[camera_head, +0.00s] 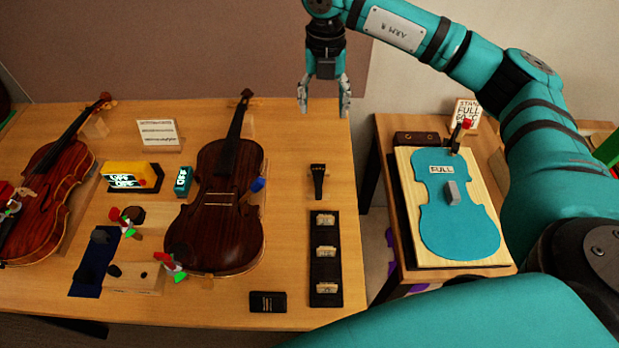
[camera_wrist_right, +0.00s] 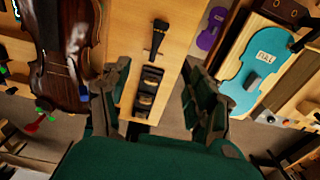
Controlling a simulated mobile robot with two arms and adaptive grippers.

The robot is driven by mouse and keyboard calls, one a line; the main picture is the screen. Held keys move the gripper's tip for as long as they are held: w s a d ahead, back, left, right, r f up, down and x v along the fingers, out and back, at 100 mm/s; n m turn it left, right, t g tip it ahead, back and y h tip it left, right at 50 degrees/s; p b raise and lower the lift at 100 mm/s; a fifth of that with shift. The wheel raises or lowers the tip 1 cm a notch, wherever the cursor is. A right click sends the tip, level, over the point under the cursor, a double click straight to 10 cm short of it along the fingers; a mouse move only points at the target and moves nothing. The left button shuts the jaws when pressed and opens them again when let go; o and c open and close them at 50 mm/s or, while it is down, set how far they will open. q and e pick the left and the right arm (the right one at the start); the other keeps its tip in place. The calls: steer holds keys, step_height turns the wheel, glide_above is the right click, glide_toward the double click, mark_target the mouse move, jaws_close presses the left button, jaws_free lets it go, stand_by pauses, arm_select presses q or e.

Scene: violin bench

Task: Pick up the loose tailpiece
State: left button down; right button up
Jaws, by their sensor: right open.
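The loose tailpiece (camera_head: 318,180) is a small black wedge-shaped piece lying on the wooden bench, just beyond a black strip. It also shows in the right wrist view (camera_wrist_right: 158,38), at the top between the fingers. My right gripper (camera_head: 325,108) points down with its fingers spread and nothing between them. It hangs above the back right part of the bench, apart from the tailpiece. In the right wrist view the fingers (camera_wrist_right: 152,85) frame the tailpiece and strip from both sides. My left gripper is not in view.
The black strip (camera_head: 324,284) holds several pale bridges. A dark violin (camera_head: 216,235) lies to the tailpiece's left, with a blue clamp (camera_head: 257,184) at its edge. A small black box (camera_head: 268,302) is at the front. A side table (camera_head: 385,150) bears a teal violin template (camera_head: 450,232).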

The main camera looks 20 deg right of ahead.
step_height(320, 180, down, 3)
steer(key=b, duration=0.2)
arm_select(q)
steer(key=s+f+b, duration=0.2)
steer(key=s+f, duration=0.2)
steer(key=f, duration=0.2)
arm_select(e)
steer(key=p, duration=0.3)
glide_above(319, 172)
steer(key=f, duration=1.3)
steer(key=shift+s+a+f, duration=0.1)
steer(key=shift+s+f, duration=0.1)
steer(key=shift+f, duration=0.35)
step_height(319, 172, down, 5)
steer(key=p, duration=0.2)
steer(key=shift+w+p, duration=0.15)
steer(key=shift+p, duration=0.25)
steer(key=shift+f, duration=0.25)
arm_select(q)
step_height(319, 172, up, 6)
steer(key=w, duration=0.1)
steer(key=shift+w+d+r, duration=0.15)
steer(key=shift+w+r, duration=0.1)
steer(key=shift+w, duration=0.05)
arm_select(e)
steer(key=shift+c, duration=0.3)
